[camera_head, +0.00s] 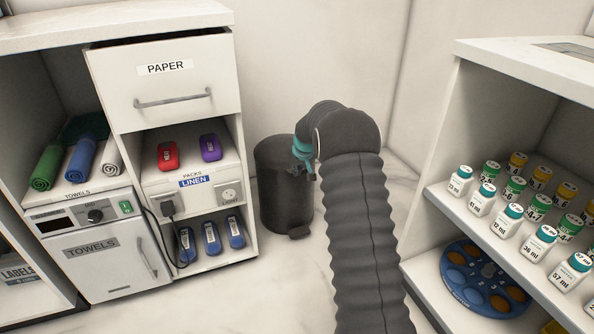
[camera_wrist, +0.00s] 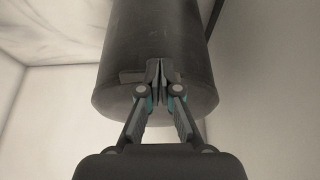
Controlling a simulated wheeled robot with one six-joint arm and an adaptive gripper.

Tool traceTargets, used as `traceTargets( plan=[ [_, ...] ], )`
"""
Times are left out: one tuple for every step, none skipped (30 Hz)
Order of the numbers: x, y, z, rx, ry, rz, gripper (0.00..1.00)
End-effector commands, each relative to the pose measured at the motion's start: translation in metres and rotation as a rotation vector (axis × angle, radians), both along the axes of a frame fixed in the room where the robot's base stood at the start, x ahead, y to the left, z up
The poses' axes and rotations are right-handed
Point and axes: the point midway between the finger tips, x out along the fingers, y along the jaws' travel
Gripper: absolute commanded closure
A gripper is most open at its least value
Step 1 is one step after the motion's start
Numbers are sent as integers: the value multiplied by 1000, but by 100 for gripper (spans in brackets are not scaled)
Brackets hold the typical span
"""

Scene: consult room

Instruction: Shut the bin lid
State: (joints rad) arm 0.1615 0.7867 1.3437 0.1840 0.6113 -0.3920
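The bin (camera_head: 284,195) is a dark grey cylinder standing upright on the floor between the two cabinets, with a small pedal (camera_head: 299,232) at its foot. Its top end is flat-looking, and no raised lid shows; my arm and gripper cover part of it, so I cannot tell if the lid is fully down. My gripper (camera_head: 304,166) is at the bin's upper right side. In the wrist view, which looks upside down, the bin's side (camera_wrist: 145,35) fills the middle. My gripper (camera_wrist: 164,68) there has its fingertips together, in front of the bin near its rim, holding nothing visible.
The left cabinet has an upper drawer labelled PAPER (camera_head: 161,85), with red and purple packs and blue devices below. The right shelf unit (camera_head: 432,215) holds several small bottles and a blue round tray (camera_head: 455,290). Bare floor (camera_head: 262,285) lies in front of the bin.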

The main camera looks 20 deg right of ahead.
Motion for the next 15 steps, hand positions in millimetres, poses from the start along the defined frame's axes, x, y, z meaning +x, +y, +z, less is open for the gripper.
traceTargets(
  plan=[
    [-3, -5, -10, 0, 11, -6, 100],
    [-3, -6, -10, 0, 12, -8, 100],
    [-4, -8, -10, 0, 13, -10, 100],
    [-4, -10, -11, 1, 14, -12, 100],
    [-4, -11, -11, 0, 14, -14, 100],
    [-5, -12, -12, 1, 15, -14, 100],
    [-5, -13, -12, 0, 16, -16, 100],
    [-5, -13, -13, 0, 16, -16, 100],
    [-5, -14, -13, 0, 17, -17, 100],
    [-6, -14, -13, 0, 17, -17, 100],
    [-6, -14, -13, 0, 17, -17, 100],
    [-6, -14, -11, 0, 17, -17, 100],
    [-6, -14, -10, 0, 17, -17, 100],
    [-6, -14, -7, -1, 17, -17, 100],
    [-6, -15, -3, 0, 16, -18, 100]
  ],
)
